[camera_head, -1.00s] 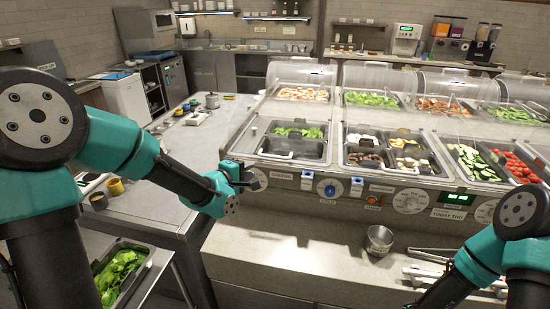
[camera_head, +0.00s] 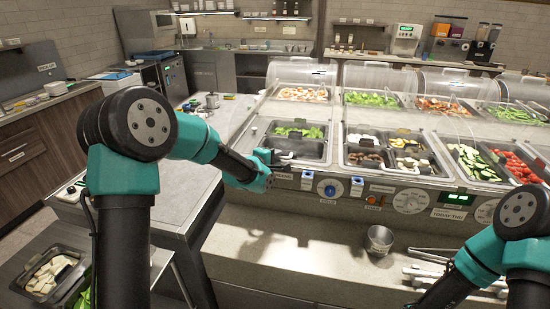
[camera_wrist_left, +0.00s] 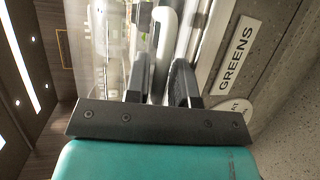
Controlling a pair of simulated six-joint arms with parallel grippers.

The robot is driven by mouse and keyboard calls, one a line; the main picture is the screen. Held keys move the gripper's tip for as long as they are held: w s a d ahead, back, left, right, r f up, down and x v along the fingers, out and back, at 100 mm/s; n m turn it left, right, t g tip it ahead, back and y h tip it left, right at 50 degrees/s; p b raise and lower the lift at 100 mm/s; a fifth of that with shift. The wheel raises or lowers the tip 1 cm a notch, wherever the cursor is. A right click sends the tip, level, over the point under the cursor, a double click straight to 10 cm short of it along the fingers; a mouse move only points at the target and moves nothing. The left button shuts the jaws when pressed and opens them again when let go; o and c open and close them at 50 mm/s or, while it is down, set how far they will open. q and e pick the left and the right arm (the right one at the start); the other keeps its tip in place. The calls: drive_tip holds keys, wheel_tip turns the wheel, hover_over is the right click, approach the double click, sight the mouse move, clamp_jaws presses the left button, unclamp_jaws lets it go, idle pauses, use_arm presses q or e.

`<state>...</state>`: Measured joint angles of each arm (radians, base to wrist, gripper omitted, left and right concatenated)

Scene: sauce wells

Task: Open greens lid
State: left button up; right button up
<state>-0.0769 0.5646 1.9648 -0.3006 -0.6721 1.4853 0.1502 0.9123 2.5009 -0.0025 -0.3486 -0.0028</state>
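The greens well (camera_head: 325,152) is the front-left pan of the counter, with leafy greens (camera_head: 298,132) at its back. My left gripper (camera_head: 283,158) is at the well's front-left edge. In the left wrist view, the GREENS label (camera_wrist_left: 237,56) is to the right of my left gripper (camera_wrist_left: 163,82). Its two dark fingers stand apart, with a pale bar (camera_wrist_left: 165,42) in the gap between them; contact cannot be told. Clear glossy material, likely the lid (camera_wrist_left: 100,45), shows left of the fingers. The lid is hard to make out in the head view.
Clear domed covers (camera_head: 374,76) stand over the back wells. A pan of pale pieces (camera_head: 45,276) is at lower left. The ledge's middle is clear.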

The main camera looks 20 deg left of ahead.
use_arm(q)
clamp_jaws()
idle(0.4)
drive_tip(key=shift+r, duration=0.1)
